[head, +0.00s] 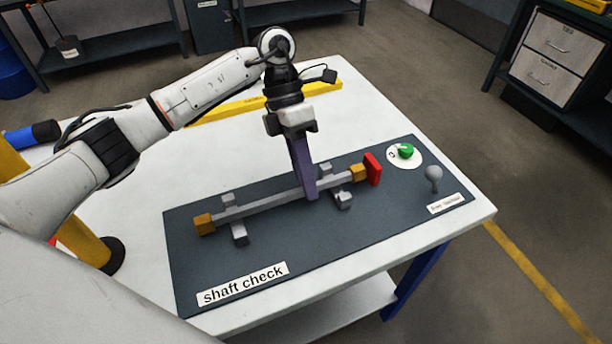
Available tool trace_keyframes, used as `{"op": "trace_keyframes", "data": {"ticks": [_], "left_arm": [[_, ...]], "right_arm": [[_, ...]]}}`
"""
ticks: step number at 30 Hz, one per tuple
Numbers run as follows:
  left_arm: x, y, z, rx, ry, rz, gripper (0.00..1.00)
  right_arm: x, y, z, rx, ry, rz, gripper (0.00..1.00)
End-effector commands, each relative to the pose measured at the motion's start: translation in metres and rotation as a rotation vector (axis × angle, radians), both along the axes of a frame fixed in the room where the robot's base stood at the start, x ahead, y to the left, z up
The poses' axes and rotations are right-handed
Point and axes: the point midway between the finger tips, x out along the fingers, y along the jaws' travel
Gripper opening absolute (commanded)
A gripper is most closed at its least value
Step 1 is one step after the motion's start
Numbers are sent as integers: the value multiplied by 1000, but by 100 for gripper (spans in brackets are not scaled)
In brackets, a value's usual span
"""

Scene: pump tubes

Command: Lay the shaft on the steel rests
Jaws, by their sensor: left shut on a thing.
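The shaft is a long grey bar (265,204) with a brass-coloured block at each end, over the dark "shaft check" board (300,247). A red plate (373,169) stands at its right end; I cannot tell whether they touch. The steel rests show as grey blocks on both sides of the bar, one pair at the left (239,235) and one at the right (343,199). My left gripper (307,186) points down with its purple fingers shut on the shaft, right of its middle. I cannot tell whether the shaft touches the rests. My right gripper is out of view.
A green knob (405,151) on a white disc and a grey ball-topped knob (433,174) sit at the board's right end. A yellow bar (235,106) lies behind my arm. The white table (400,105) is clear at the back right.

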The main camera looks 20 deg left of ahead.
Motion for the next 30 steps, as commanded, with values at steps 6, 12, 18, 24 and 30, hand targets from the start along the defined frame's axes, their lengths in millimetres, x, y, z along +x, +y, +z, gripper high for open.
{"op": "trace_keyframes", "data": {"ticks": [6, 12, 18, 24, 30], "left_arm": [[0, 0, 1, -2, -1, 0, 0], [0, 0, 0, -2, -1, 0, 0], [0, 0, -3, -2, -1, 0, 0], [0, 0, -5, -2, -1, 0, 20], [1, 1, -6, 1, -2, 1, 36]], "right_arm": [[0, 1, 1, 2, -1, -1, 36], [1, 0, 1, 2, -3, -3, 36], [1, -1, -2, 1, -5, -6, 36], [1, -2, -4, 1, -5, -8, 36], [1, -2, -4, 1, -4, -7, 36]]}}
